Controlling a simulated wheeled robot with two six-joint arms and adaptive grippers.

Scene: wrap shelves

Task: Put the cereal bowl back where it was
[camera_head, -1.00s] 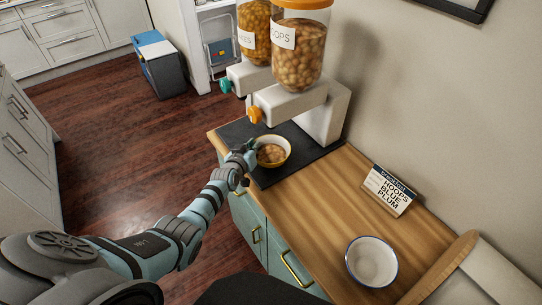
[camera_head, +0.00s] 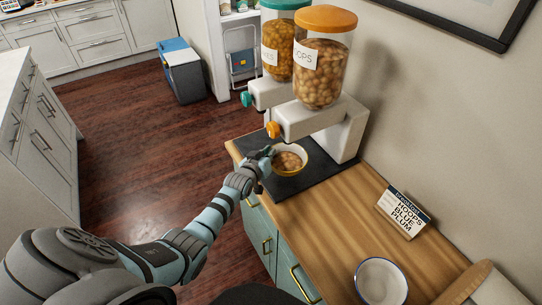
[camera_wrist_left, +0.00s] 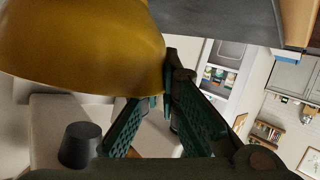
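The cereal bowl (camera_head: 291,161) is yellow outside with a pale rim and holds brown cereal hoops. It is over the dark mat (camera_head: 288,190), below the dispenser outlets; I cannot tell whether it touches the mat. My left gripper (camera_head: 267,153) is at its left rim. In the left wrist view the bowl's yellow side (camera_wrist_left: 80,45) fills the upper left, and the fingers of my left gripper (camera_wrist_left: 158,95) close in on its edge, with one fingertip partly hidden by the bowl. They look shut on the rim. My right gripper is not in view.
The dispenser (camera_head: 325,120) with two jars stands behind the bowl. A white bowl with a blue rim (camera_head: 381,283) and a breakfast sign (camera_head: 403,213) stand on the wooden counter (camera_head: 330,225). The counter between mat and white bowl is clear.

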